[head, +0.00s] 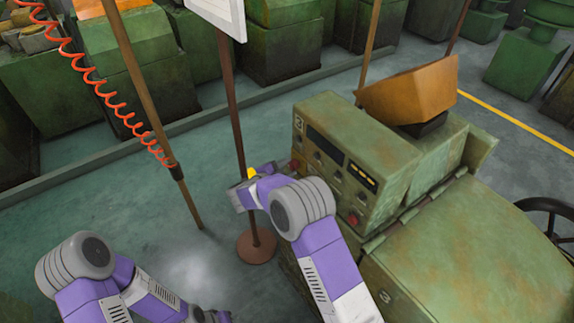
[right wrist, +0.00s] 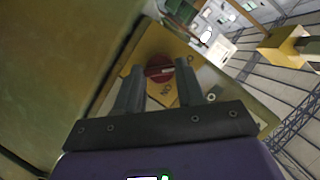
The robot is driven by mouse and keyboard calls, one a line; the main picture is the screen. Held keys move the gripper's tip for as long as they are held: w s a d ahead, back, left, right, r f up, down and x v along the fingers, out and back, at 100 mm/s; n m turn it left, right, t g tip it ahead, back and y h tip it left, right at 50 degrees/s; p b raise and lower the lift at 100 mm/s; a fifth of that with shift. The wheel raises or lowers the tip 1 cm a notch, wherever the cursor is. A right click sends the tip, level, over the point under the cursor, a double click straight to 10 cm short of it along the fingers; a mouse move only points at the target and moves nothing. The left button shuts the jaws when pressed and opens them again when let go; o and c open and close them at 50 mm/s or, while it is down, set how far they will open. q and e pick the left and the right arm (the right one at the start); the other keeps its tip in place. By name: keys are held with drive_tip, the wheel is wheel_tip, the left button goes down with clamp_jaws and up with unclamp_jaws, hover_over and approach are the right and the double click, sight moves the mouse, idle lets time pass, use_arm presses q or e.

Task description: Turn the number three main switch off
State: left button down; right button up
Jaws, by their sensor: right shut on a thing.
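The main switch is a round red knob (right wrist: 159,68) on a yellow plate (right wrist: 158,45) in the right wrist view. Lettering that reads "ON" upside down shows on the plate. My right gripper (right wrist: 161,76) has a finger on each side of the knob and is shut on it. In the head view my right gripper (head: 247,191) is at the left side of the green machine (head: 345,135), with a small yellow patch by it; the knob is hidden there. A "3" marks the machine's lower body (head: 420,255). My left gripper (head: 208,316) is at the bottom edge, its fingers unclear.
A brown post (head: 235,120) on a round foot (head: 257,247) stands close to my right gripper. A wooden pole (head: 140,90) with a red coiled cable (head: 95,80) stands further left. An orange box (head: 408,90) tops the machine. Open floor lies to the left.

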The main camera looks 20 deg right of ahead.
idle(0.3)
drive_tip(key=o, duration=1)
drive_tip(key=shift+o, duration=0.2)
drive_tip(key=shift+a, duration=0.1)
drive_tip(key=v, duration=0.7)
drive_tip(key=shift+s, duration=0.2)
drive_tip(key=shift+a, duration=0.1)
